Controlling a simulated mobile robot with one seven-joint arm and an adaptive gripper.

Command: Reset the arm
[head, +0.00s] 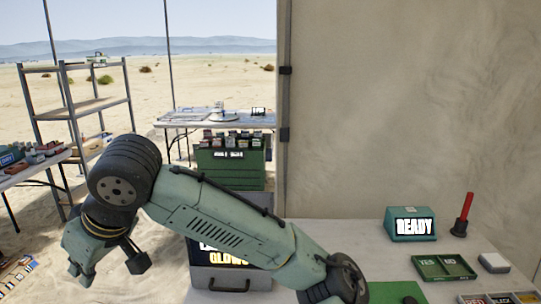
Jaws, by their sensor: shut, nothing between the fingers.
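My arm (228,216) rises from the lower right, over the near table, and bends at a dark ribbed joint at the left. From there it hangs down to my gripper (84,272) at the lower left, left of the near table and above the sand. The gripper is shut, with nothing seen in it. Its fingertips are small and partly hidden by the wrist.
Metal shelves (82,105) and a back table (205,118) stand behind.

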